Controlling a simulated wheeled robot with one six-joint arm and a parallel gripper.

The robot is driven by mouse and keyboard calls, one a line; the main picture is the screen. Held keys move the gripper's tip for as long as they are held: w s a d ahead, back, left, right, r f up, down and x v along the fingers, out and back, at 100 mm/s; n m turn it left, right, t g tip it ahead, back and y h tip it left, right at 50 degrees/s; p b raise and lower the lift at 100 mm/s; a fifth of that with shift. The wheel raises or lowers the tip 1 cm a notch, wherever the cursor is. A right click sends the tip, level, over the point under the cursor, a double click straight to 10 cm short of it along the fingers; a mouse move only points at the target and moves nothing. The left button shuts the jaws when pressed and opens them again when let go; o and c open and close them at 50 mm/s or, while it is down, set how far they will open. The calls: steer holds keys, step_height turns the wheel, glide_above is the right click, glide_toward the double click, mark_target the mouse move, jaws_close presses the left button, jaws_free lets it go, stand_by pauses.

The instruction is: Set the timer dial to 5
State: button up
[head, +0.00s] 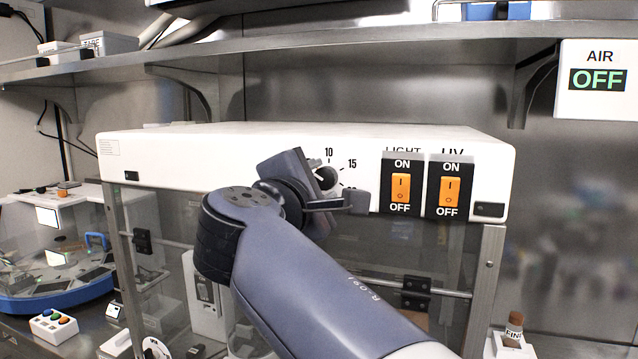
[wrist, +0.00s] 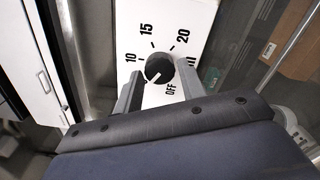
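The timer dial (wrist: 160,71) is a round black knob with a white mark on a white panel. In the wrist view the mark points to the lower left, below the 10 and to the left of OFF. The 10, 15, 20 and OFF labels show; no 5 is visible, and my left finger covers part of the scale. My gripper (wrist: 158,90) is open, with one finger on each side of the knob; I cannot tell whether either touches it. In the head view the dial (head: 327,179) is partly hidden by my gripper (head: 326,187).
Orange LIGHT (head: 401,188) and UV (head: 449,190) switches sit right of the dial on the cabinet front (head: 220,157). A metal shelf (head: 390,37) runs above. An AIR OFF sign (head: 598,79) hangs at the right. A glass front is below the panel.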

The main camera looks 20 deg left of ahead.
steer(key=o, duration=0.3)
steer(key=s+b, duration=0.2)
steer(key=s, duration=0.8)
steer(key=shift+s+a, duration=0.4)
steer(key=w, duration=0.3)
steer(key=w+p, duration=0.1)
steer(key=w, duration=0.3)
steer(key=w+d+p, duration=0.1)
steer(key=w, duration=0.3)
steer(key=shift+s+a, duration=0.1)
